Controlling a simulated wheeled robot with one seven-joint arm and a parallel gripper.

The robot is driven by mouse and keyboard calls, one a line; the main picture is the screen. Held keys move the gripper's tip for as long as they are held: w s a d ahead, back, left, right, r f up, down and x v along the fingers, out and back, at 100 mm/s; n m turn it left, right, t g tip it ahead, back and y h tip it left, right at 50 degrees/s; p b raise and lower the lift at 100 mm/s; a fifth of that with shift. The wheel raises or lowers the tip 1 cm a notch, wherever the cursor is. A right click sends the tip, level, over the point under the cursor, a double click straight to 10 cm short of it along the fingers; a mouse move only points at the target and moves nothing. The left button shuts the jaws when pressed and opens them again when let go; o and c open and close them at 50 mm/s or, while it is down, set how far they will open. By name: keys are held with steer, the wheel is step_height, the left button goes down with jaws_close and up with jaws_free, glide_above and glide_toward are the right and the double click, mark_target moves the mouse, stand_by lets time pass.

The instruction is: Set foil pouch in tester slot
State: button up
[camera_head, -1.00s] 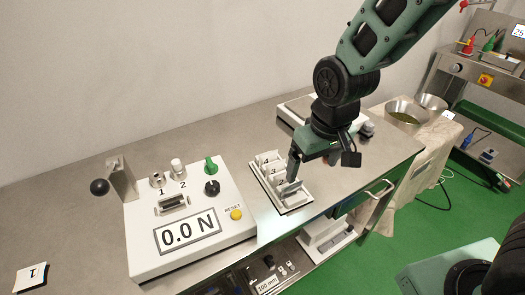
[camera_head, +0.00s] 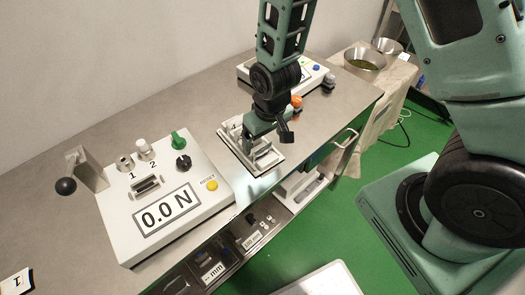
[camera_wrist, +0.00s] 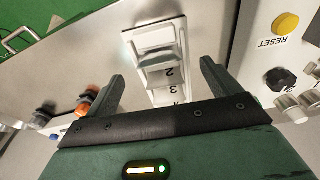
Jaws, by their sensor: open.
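The tester (camera_head: 165,205) is a white box at the left, with its slot (camera_head: 146,185) near the numbers 1 and 2 and a display reading 0.0 N. A small white rack (camera_head: 234,148) with numbered compartments stands to its right. My gripper (camera_head: 262,152) is low over this rack and partly hides it. In the wrist view my open fingers (camera_wrist: 164,72) stand on either side of the rack (camera_wrist: 166,97), with the numbers 2 and 3 showing. A pale, greyish flat piece lies at the rack's far end; I cannot tell whether it is the foil pouch.
A white device (camera_head: 308,75) and an orange knob (camera_head: 297,102) are behind my gripper. Metal bowls (camera_head: 365,58) stand at the back right. Bare steel bench lies behind the tester.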

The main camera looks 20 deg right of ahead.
mark_target(263, 147)
steer(key=shift+w+f+p, duration=0.2)
steer(key=shift+f, duration=0.8)
steer(key=shift+w+f+p, duration=0.2)
steer(key=shift+f+p, duration=0.05)
steer(key=shift+f, duration=0.7)
steer(key=shift+w+f+p, duration=0.2)
steer(key=shift+f, duration=0.8)
steer(key=c, duration=1.1)
steer(key=shift+r, duration=0.15)
